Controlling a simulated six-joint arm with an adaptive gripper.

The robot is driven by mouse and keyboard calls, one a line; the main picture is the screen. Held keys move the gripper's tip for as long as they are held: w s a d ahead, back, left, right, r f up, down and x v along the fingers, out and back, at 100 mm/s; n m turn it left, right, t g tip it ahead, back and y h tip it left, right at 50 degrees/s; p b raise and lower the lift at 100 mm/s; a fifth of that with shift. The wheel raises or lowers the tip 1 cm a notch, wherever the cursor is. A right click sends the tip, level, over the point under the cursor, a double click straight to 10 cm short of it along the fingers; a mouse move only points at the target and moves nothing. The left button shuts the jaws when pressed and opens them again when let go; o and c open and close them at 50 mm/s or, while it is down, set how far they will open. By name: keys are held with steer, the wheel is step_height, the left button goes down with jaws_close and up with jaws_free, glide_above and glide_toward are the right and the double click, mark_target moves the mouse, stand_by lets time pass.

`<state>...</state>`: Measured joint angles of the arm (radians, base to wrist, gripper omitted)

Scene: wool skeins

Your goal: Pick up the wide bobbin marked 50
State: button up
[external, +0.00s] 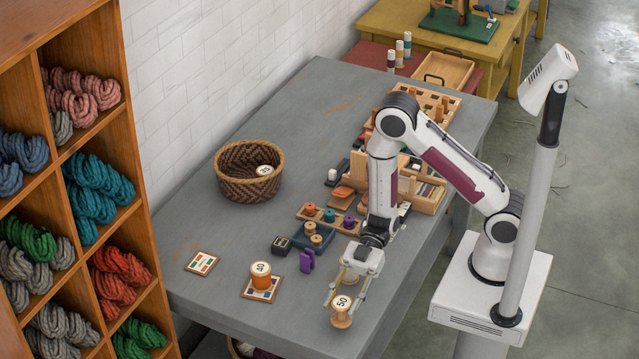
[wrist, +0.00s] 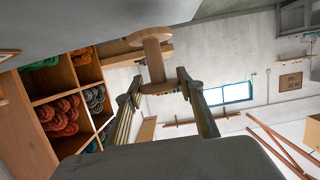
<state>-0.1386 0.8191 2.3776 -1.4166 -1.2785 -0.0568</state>
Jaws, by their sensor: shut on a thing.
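The wide wooden bobbin marked 50 (external: 341,314) is at the near end of the grey table, its round pale label facing the external camera. My gripper (external: 343,288) is above it, with its fingers reaching down to it. In the wrist view the plain wooden bobbin (wrist: 155,62) shows sideways, one flange between my gripper's fingertips (wrist: 163,88). The gripper is shut on this bobbin. I cannot tell whether its lower flange touches the table.
An orange bobbin marked 40 (external: 261,276) stands on a patterned card to the left. A purple item (external: 307,260) and a dark small box (external: 281,245) are close by. A woven basket (external: 224,185) holds a labelled piece. Trays with small bobbins (external: 325,218) lie behind the gripper.

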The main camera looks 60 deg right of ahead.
mark_target(342, 302)
steer(key=shift+r, duration=3.45)
steer(key=shift+r, duration=0.1)
